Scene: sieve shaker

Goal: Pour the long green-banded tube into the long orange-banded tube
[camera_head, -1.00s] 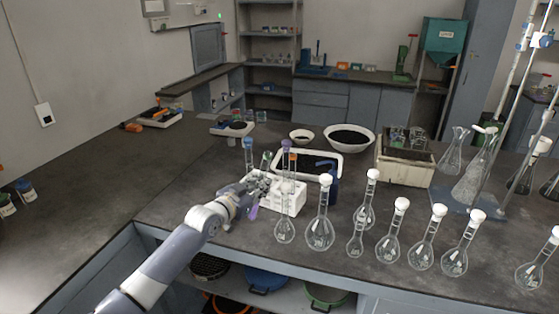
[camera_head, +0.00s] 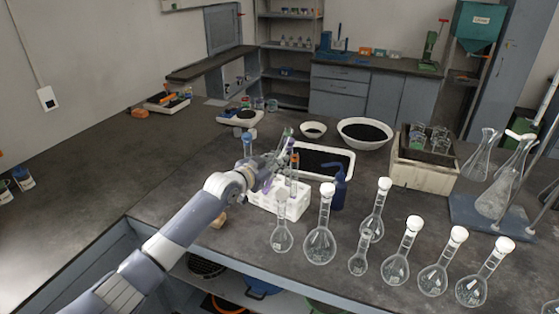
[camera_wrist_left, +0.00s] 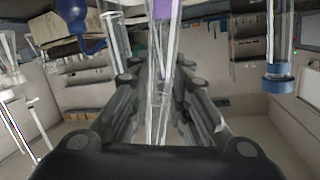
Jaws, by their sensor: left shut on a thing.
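My left gripper (camera_head: 268,168) is above the white rack (camera_head: 290,204) and is shut on a clear glass tube. In the head view this tube (camera_head: 287,137) rises tilted above the gripper with a faint greenish tint; I take it as the long green-banded tube. In the left wrist view the glass (camera_wrist_left: 160,115) runs between the fingers of the left gripper (camera_wrist_left: 163,90); no green band shows there. The long orange-banded tube (camera_head: 295,162) stands upright in the rack, just right of the gripper. Its lower part is partly hidden. My right gripper is out of view.
A blue-banded tube (camera_head: 247,144) stands left of the gripper; its blue band shows in the wrist view (camera_wrist_left: 279,78). A blue wash bottle (camera_head: 339,188) is right of the rack. Several stoppered flasks (camera_head: 320,240) line the front. A black-filled tray (camera_head: 348,172) lies behind.

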